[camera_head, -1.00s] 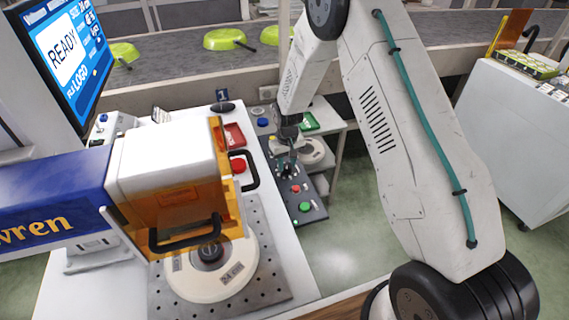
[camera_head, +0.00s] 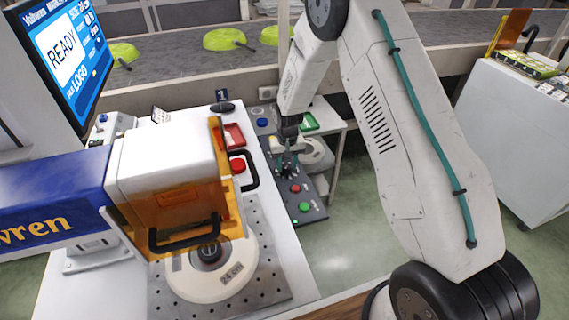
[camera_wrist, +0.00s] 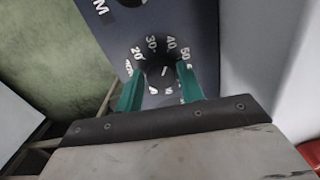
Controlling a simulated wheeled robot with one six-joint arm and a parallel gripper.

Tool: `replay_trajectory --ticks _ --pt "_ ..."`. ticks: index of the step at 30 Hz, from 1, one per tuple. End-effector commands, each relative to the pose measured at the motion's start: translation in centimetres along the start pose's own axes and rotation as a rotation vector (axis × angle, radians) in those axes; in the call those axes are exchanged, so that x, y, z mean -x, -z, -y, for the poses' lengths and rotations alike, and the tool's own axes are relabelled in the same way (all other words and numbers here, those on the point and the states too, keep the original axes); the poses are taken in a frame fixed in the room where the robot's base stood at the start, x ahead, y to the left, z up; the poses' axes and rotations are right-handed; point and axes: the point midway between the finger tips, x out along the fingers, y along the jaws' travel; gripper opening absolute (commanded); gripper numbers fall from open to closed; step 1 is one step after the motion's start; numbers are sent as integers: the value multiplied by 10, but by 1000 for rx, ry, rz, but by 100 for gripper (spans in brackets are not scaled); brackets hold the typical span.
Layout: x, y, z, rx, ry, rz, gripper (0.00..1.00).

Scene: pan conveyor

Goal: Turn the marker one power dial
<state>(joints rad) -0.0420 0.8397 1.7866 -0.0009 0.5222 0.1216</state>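The power dial (camera_wrist: 162,72) shows in the wrist view as a dark round knob with a white pointer line, ringed by white numbers such as 20, 30, 40 and 50. It sits on a dark control panel (camera_wrist: 190,25), which also shows beside the marker in the head view (camera_head: 312,215). My gripper (camera_wrist: 159,74) has its two teal fingers apart, one on each side of the dial. I cannot tell whether they touch the knob. In the head view my gripper (camera_head: 288,168) is low over the panel and hides the dial. Marker one (camera_head: 165,150) is the blue and white machine at left.
The panel carries a red button (camera_head: 295,188) and a green button (camera_head: 305,207). A pale round disc (camera_head: 185,285) lies on the perforated plate under the marker. A screen (camera_head: 65,55) reads READY. Green pans (camera_head: 224,40) lie on the conveyor (camera_head: 170,58) behind.

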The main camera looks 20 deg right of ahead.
Motion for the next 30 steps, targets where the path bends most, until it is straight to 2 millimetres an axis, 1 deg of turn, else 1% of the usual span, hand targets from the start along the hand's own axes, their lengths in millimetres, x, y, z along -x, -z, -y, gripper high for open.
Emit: replay_trajectory --ticks 1,2,11,14,21,24,27,30 --pt "-1 -1 0 0 0 3 52" --pt "-1 -1 0 0 0 2 55" --pt "3 1 2 2 1 -5 55" --pt "14 2 2 2 1 -7 55" --pt "55 1 1 1 1 -6 55" --pt "67 1 1 1 1 -3 55" --pt "75 0 1 1 0 -2 55" --pt "78 0 1 1 0 -1 55"
